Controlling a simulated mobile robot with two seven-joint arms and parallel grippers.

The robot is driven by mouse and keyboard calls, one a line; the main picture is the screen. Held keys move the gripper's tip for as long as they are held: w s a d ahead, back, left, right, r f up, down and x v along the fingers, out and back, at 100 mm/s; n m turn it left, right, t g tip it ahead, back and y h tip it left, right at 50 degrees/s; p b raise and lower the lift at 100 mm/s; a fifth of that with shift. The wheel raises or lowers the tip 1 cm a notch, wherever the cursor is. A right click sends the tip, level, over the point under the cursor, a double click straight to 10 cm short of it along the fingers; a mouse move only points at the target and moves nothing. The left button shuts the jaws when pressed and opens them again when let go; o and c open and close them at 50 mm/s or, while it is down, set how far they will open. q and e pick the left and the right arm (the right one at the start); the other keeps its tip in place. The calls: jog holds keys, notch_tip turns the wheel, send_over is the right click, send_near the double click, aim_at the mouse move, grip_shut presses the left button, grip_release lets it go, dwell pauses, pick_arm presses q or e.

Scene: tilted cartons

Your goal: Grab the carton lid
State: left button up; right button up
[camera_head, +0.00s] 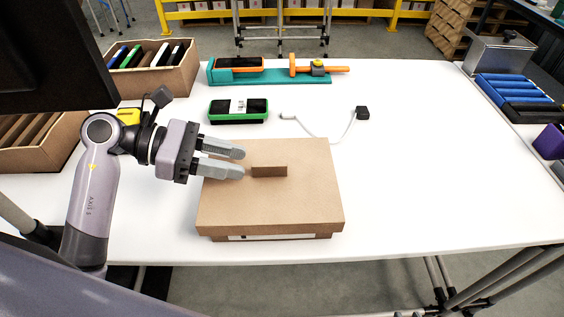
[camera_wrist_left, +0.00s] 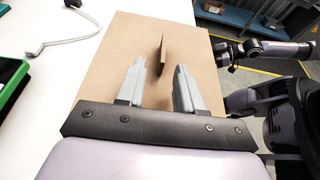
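A closed brown carton with a flat lid (camera_head: 270,205) sits on the white table, near its front edge. A small upright cardboard tab (camera_head: 269,171) stands in the middle of the lid. My left gripper (camera_head: 243,163) is over the left part of the lid, its fingers apart and pointing at the tab. In the left wrist view the tab (camera_wrist_left: 162,55) stands ahead of the open fingers (camera_wrist_left: 157,70), in line with the gap between them. Nothing is between the fingers. An arm that looks like my right one shows in the left wrist view, but its gripper state is unclear.
A green-and-black device (camera_head: 238,110) and a cable with a black plug (camera_head: 362,113) lie behind the carton. A teal holder (camera_head: 270,76) is farther back. Boxes of slim items (camera_head: 150,82) stand left; blue items (camera_head: 515,88) lie right. The table right of the carton is clear.

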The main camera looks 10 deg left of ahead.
aim_at(270, 165)
pick_arm(q)
jog(key=shift+w+d, duration=0.1)
jog(key=shift+r+p+x, duration=0.2)
jog(key=shift+p+x, duration=0.35)
jog(key=shift+x, duration=0.65)
jog(key=x, duration=0.2)
jog(key=p+x, duration=0.1)
jog(key=shift+d+r, duration=0.2)
jog(key=shift+d, duration=0.35)
jog(key=shift+d+f, duration=0.2)
jog(key=shift+d, duration=0.1)
grip_shut()
